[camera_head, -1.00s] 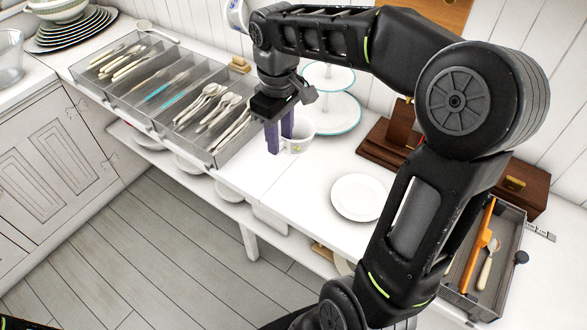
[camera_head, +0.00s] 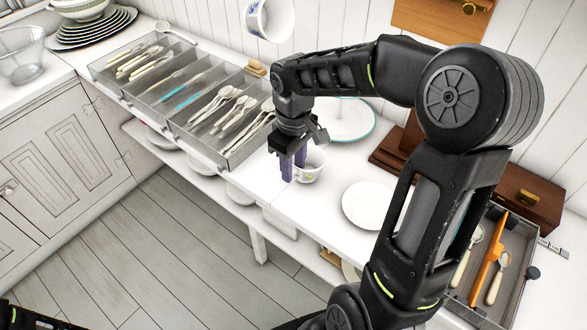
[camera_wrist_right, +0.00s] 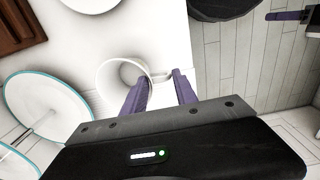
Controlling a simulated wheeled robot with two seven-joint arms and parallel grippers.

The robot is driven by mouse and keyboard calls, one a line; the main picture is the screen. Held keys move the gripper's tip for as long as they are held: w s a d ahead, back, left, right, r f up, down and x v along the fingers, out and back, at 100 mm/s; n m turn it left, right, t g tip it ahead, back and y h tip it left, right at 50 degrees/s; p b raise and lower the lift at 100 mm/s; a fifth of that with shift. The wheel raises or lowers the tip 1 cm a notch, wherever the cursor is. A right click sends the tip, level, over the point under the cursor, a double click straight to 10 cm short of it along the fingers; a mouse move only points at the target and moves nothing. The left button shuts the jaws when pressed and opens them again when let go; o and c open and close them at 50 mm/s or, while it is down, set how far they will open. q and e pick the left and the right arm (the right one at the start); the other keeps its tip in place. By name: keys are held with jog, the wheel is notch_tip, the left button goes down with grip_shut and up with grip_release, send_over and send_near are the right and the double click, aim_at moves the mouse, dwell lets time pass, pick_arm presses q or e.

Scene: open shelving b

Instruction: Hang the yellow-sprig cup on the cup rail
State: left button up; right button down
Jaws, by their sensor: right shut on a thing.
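The yellow-sprig cup (camera_head: 312,168) is white with a small yellow-green mark on its side. It is upright near the counter's front edge; whether it touches the counter is hard to tell. My right gripper (camera_head: 293,168) points down at its left side, with purple fingers shut on the cup. In the right wrist view the cup (camera_wrist_right: 112,84) lies left of the fingers (camera_wrist_right: 161,84), its handle between them. A blue-and-white cup (camera_head: 268,19) hangs tilted at the top of the head view. The rail itself is not clearly seen.
A round teal-rimmed tier (camera_head: 345,124) stands behind the cup. A white plate (camera_head: 368,205) lies to its right. A clear cutlery tray (camera_head: 225,154) is to the left. Dark wooden boxes (camera_head: 530,195) and a grey utensil tray (camera_head: 463,287) stand at the right.

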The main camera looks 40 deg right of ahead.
jog(key=shift+s+f, duration=0.1)
jog(key=shift+f, duration=0.75)
jog(key=c, duration=1)
grip_release()
jog(key=shift+o, duration=0.2)
jog(key=shift+f, duration=0.1)
notch_tip(320, 180, up, 8)
jog(key=shift+d+f+b, duration=0.1)
jog(key=shift+b, duration=0.35)
